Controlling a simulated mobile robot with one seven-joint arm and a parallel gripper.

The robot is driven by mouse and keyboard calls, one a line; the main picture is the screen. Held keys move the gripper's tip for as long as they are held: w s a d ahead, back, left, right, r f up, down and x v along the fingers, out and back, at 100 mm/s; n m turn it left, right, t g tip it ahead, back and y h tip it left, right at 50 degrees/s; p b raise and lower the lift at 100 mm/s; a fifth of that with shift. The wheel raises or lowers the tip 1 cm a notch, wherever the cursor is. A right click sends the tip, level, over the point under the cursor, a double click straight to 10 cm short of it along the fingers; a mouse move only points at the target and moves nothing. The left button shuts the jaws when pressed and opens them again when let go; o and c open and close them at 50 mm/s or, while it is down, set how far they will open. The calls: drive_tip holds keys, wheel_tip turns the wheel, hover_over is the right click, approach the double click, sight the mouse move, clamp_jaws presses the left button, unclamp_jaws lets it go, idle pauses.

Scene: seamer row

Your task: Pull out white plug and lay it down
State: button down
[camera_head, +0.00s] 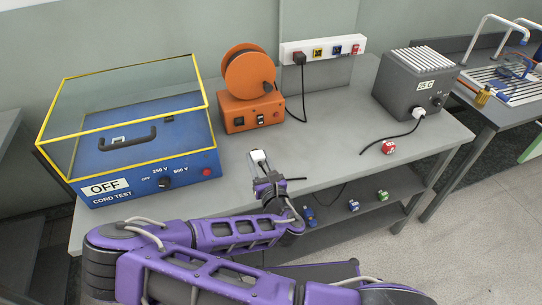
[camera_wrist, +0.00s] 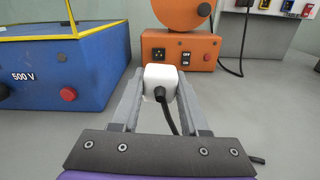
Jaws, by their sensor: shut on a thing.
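A white plug (camera_wrist: 160,75) with a black cord (camera_wrist: 170,115) sits between the fingers of my gripper (camera_wrist: 158,92), which is shut on it. In the head view the plug (camera_head: 257,157) is over the bench front, apart from the orange box's front; I cannot tell whether it touches the bench. The orange box (camera_wrist: 200,58) shows an empty-looking dark socket (camera_wrist: 158,53) and a switch (camera_wrist: 185,57). Another white plug (camera_head: 419,113) is in the front of the grey box (camera_head: 410,90) on the right, its black cord running onto the bench.
The blue cord tester (camera_head: 145,175) with yellow-edged clear cover stands left. A wall socket strip (camera_head: 322,47) holds a dark plug. A red tagged block (camera_head: 389,147) lies right. Bare grey bench (camera_head: 335,130) lies between. Several small coloured blocks are on the lower shelf (camera_head: 370,190).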

drive_tip(key=shift+s+r+n, duration=0.15)
drive_tip(key=shift+s+n, duration=0.25)
drive_tip(key=shift+n, duration=0.1)
drive_tip(key=shift+f+b, duration=2.05)
drive_tip(key=shift+f, duration=1.4)
drive_tip(key=shift+c, duration=1.7)
unclamp_jaws()
drive_tip(key=shift+s, duration=0.1)
